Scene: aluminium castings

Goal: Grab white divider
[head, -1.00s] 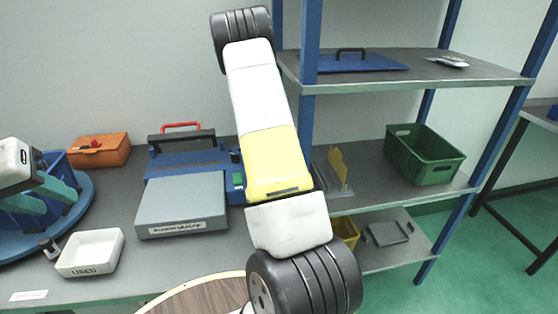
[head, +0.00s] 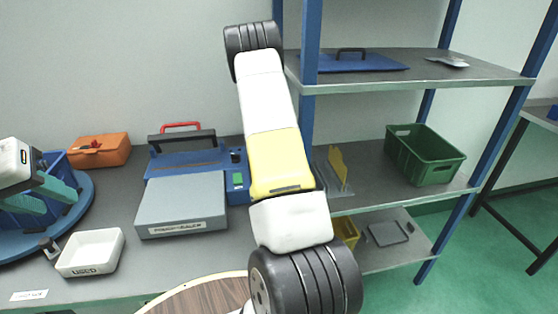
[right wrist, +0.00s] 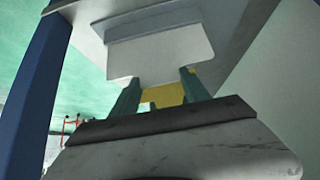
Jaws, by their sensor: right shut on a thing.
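In the right wrist view, a flat pale white piece (right wrist: 160,52), seemingly the white divider, lies across the tips of my right gripper (right wrist: 161,86). The two green fingers are apart with the piece between or against their tips, and the gripper is shut on it. The exact contact is hard to see. In the head view my right arm covers this region and the right gripper is hidden. My left gripper (head: 52,195), with teal fingers apart, is open at the far left by the blue bin (head: 56,164).
A yellow upright divider (head: 338,165) stands on the middle shelf, left of a green crate (head: 425,172). The blue rack post (head: 309,60) is close to my arm. A grey-lidded sealer (head: 182,204), a white tray (head: 90,270) and an orange box (head: 99,152) occupy the bench.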

